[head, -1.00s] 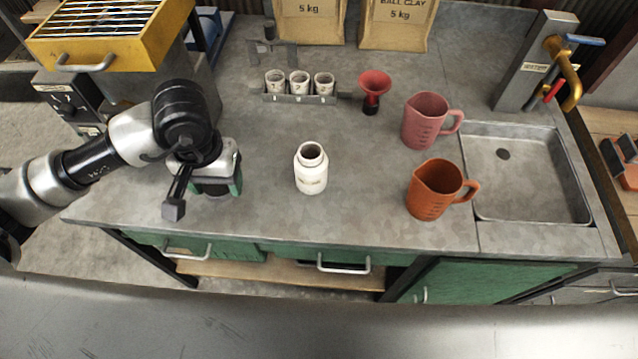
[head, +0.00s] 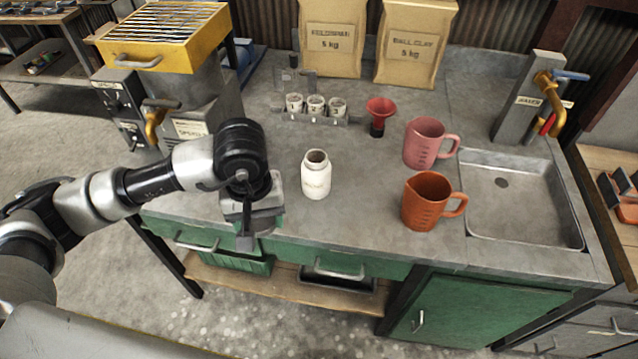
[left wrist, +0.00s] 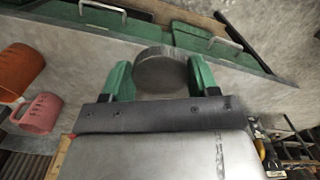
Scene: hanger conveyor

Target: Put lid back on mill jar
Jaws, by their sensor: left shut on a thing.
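The mill jar (head: 316,178) is a white jar standing upright on the grey counter in the head view, with its dark mouth open at the top. My left gripper (head: 254,222) is at the counter's front edge, left of the jar and apart from it. In the left wrist view its green fingers are shut on a round grey lid (left wrist: 160,68). In the head view the lid is hidden by the gripper. The jar does not show in the left wrist view. My right gripper is in neither view.
Right of the jar stand an orange jug (head: 428,203) and a pink jug (head: 424,143), then a sink (head: 520,210). Behind the jar are a red funnel (head: 380,112) and a rack of small cups (head: 315,112). The counter around the jar is clear.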

